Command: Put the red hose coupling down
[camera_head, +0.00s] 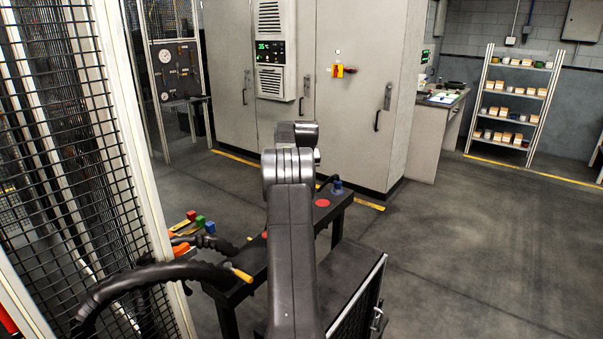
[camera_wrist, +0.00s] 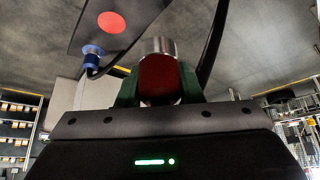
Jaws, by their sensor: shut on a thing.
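The red hose coupling (camera_wrist: 158,78) has a silver metal end and shows in the wrist view. My gripper (camera_wrist: 157,88) is shut on it, with a green finger on each side of the red body. In the head view my arm hides the gripper and the coupling. A dark narrow bench (camera_head: 252,284) stands below my arm. It bears a flat red disc (camera_head: 322,202), which also shows in the wrist view (camera_wrist: 111,22). The held coupling appears apart from this disc.
A blue coupling (camera_head: 337,187) with a dark hose stands at the bench's far end, and shows in the wrist view (camera_wrist: 92,56). Red, green and blue blocks (camera_head: 200,221) lie left of the bench. A mesh fence (camera_head: 60,130) bounds the left; floor at right is clear.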

